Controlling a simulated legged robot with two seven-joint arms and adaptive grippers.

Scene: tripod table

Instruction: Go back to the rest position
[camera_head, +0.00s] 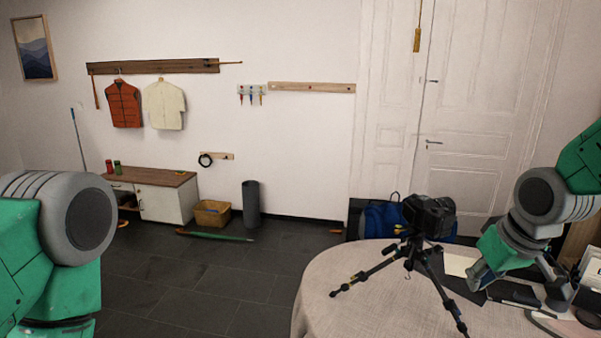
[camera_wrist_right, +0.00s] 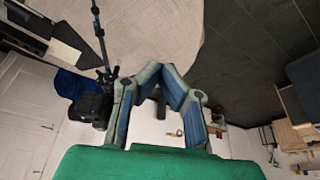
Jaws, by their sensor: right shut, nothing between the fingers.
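My right gripper (camera_head: 518,282) hangs over the right part of the round table (camera_head: 330,275), to the right of the tripod. In the right wrist view its two fingers (camera_wrist_right: 163,72) bend inward and meet at the tips, with nothing between them. A black camera (camera_head: 430,213) sits on a black tripod (camera_head: 415,255) that stands on the table, apart from the gripper. The tripod also shows in the right wrist view (camera_wrist_right: 103,45), left of the fingers. My left arm shows at the left edge of the head view, but its gripper is outside the picture.
A dark item and papers (camera_head: 460,264) lie on the table near the right gripper. A blue bag (camera_head: 383,220) is behind the table. A low cabinet (camera_head: 160,200), a basket (camera_head: 211,213) and a dark bin (camera_head: 251,203) stand along the wall. The floor at left centre is mostly clear.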

